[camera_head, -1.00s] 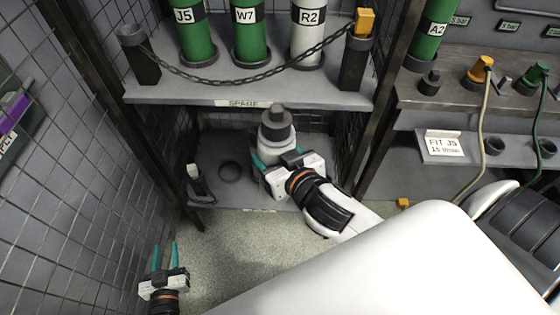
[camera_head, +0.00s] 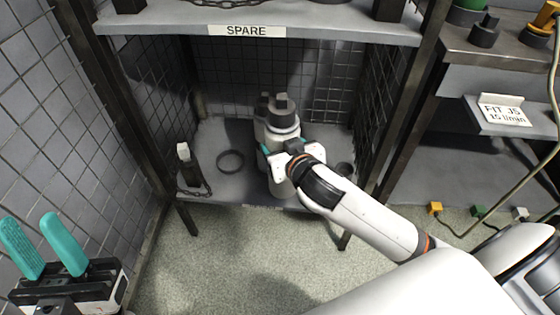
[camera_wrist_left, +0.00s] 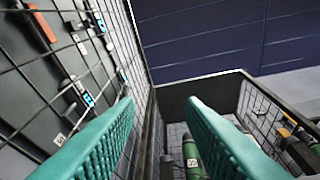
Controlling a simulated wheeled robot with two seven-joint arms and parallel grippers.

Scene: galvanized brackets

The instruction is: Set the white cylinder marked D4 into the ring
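The white cylinder (camera_head: 281,133) with a grey cap is over the lower shelf in the head view; its D4 mark is not visible. My right gripper (camera_head: 285,148) has its teal fingers on either side of the cylinder and appears shut on it. Whether its base touches the shelf is hard to tell. A dark ring (camera_head: 230,161) lies on the shelf to the left of the cylinder, apart from it and empty. My left gripper (camera_head: 29,222) is at the lower left, empty, with its fingers apart; the wrist view also shows them apart (camera_wrist_left: 155,105).
The lower shelf (camera_head: 215,135) has mesh sides and the SPARE shelf (camera_head: 185,24) above. A small post with a chain (camera_head: 184,155) stands at its left. Another dark round holder (camera_head: 344,171) is at the right. A dark-topped object stands partly hidden behind the cylinder.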

